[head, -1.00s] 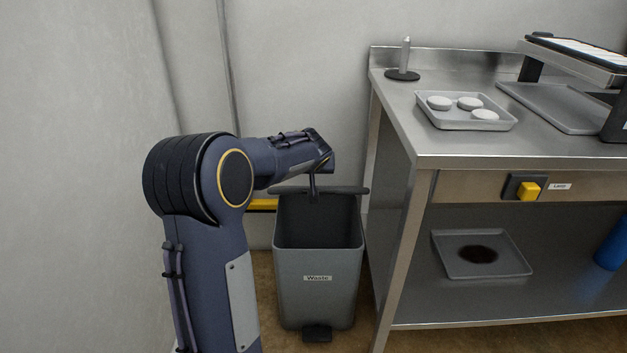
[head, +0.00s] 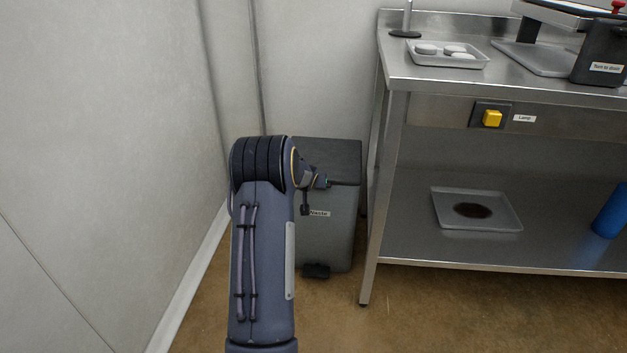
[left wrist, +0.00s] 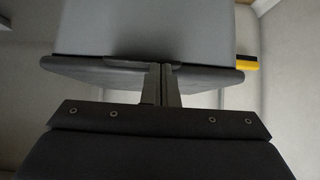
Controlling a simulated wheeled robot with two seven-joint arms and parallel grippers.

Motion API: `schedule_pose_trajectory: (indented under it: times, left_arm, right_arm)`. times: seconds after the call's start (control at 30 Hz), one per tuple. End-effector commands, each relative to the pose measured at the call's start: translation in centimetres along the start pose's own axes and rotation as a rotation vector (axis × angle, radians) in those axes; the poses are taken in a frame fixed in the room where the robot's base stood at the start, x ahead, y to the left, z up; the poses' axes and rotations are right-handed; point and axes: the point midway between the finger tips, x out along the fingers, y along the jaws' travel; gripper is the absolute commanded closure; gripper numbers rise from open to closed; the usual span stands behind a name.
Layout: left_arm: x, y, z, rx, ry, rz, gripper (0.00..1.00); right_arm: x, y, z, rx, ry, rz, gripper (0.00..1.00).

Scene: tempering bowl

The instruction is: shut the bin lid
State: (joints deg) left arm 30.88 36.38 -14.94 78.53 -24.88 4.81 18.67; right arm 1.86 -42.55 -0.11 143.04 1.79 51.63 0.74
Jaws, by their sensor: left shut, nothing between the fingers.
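The waste bin (head: 335,235) is grey and stands on the floor between the wall and the steel table. Its dark grey lid (head: 335,153) lies flat over the top, so the bin looks shut. My left gripper (head: 305,210) is in front of the bin near its label, partly hidden by my arm. In the left wrist view, the fingers of my left gripper (left wrist: 161,68) are together and empty, close to the edge of the lid (left wrist: 100,74). The bin's front (left wrist: 150,30) fills the top there. I cannot tell whether the fingers touch the lid.
The steel table (head: 450,82) stands right of the bin, its leg close beside it. It carries a tray of white pieces (head: 475,62); a stained tray (head: 450,220) and blue cylinder (head: 610,212) are on the lower shelf. Wall is close on the left; floor in front is clear.

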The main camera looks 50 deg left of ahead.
Motion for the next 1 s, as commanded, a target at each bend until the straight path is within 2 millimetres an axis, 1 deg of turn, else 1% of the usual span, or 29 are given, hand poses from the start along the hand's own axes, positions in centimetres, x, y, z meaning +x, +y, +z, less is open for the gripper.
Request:
schedule_pose_trajectory:
  times: [0.03,0.13,0.3,0.67,0.77,0.87,0.97,1.0]
  left_arm:
    - [0.9,-0.1,1.4,0.000,-0.020,-0.002,1.00]
    - [1.5,-0.1,1.9,0.000,-0.025,-0.003,1.00]
    - [1.8,-0.2,2.4,-0.001,-0.032,-0.004,1.00]
    - [1.9,-0.5,2.6,-0.003,-0.035,-0.008,1.00]
    - [1.7,-0.5,2.3,-0.003,-0.032,-0.009,1.00]
    - [1.0,-0.4,1.3,-0.003,-0.025,-0.008,1.00]
    - [-0.2,-0.2,-0.4,-0.002,-0.013,-0.007,1.00]
    - [-0.8,-0.1,-1.2,-0.002,-0.006,-0.006,1.00]
  right_arm:
    - [0.4,0.2,0.2,0.000,0.000,0.000,0.64]
    - [0.6,0.3,0.3,0.000,0.000,0.000,0.64]
    - [0.8,0.3,0.4,0.000,0.000,0.000,0.64]
    - [0.8,0.4,0.4,0.000,0.000,0.000,0.64]
    - [0.6,0.3,0.3,0.000,0.000,0.000,0.64]
    - [0.2,0.1,0.1,0.000,0.000,0.000,0.64]
    - [-0.6,-0.3,-0.3,0.000,0.000,0.000,0.64]
    - [-1.0,-0.4,-0.5,0.000,0.000,0.000,0.64]
